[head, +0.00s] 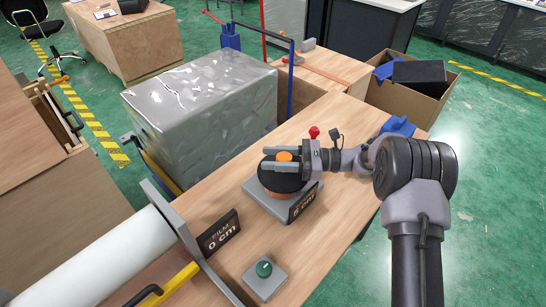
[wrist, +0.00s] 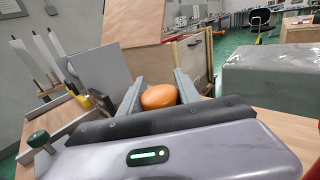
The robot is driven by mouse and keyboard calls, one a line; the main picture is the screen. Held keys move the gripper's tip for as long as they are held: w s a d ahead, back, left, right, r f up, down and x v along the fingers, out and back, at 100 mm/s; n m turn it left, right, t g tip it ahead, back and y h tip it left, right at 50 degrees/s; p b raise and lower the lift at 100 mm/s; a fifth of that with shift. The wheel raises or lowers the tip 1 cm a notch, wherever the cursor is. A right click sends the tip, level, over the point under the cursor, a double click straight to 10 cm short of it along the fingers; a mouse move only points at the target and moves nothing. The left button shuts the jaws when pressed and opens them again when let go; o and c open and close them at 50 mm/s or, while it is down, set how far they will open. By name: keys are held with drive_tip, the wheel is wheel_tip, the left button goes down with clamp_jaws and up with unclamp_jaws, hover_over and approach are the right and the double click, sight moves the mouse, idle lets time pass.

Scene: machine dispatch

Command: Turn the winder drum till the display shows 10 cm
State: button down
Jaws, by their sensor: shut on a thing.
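The winder drum (head: 272,184) is a dark round disc on a grey base, with an orange knob (head: 284,156) on top. It stands on the wooden bench. My gripper (head: 265,161) reaches in from the right and is shut on the orange knob, one finger on each side. The knob (wrist: 158,97) also shows between the fingers in the wrist view. The black display (head: 303,205) on the base's front appears to read 5 cm; its upper line is partly hidden or too small to read. The drum itself is hidden in the wrist view.
A second display (head: 219,232) reads FILM 0 cm, beside a white roll (head: 105,262) and a yellow-handled bar (head: 180,280). A green knob on a grey box (head: 264,269) sits at the bench front. A wrapped grey block (head: 200,115) stands behind the bench.

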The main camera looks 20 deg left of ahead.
drive_tip(key=m+t+p, duration=0.2)
drive_tip(key=t, duration=0.1)
drive_tip(key=shift+w+r+y, duration=0.15)
drive_tip(key=shift+w+y, duration=0.05)
drive_tip(key=shift+y, duration=0.1)
drive_tip(key=m+t, duration=0.1)
drive_tip(key=m+t+p, duration=0.1)
drive_tip(key=t, duration=0.1)
drive_tip(key=shift+w+a, duration=0.1)
drive_tip(key=shift+w, duration=0.15)
drive_tip(key=m+t, duration=0.1)
drive_tip(key=t, duration=0.1)
drive_tip(key=m+t, duration=0.1)
drive_tip(key=t, duration=0.1)
drive_tip(key=w+m+t+h+p, duration=0.1)
drive_tip(key=t, duration=0.1)
drive_tip(key=shift+f+m, duration=0.2)
drive_tip(key=shift+m, duration=0.2)
drive_tip(key=shift+w+d+m+t+h, duration=0.1)
drive_tip(key=shift+m+t+h, duration=0.2)
drive_tip(key=shift+m+t, duration=0.25)
drive_tip(key=shift+w+d+m+t+h, duration=0.1)
drive_tip(key=shift+m+t+h, duration=0.25)
drive_tip(key=shift+t, duration=0.4)
drive_tip(key=shift+t, duration=0.3)
drive_tip(key=c, duration=0.9)
unclamp_jaws()
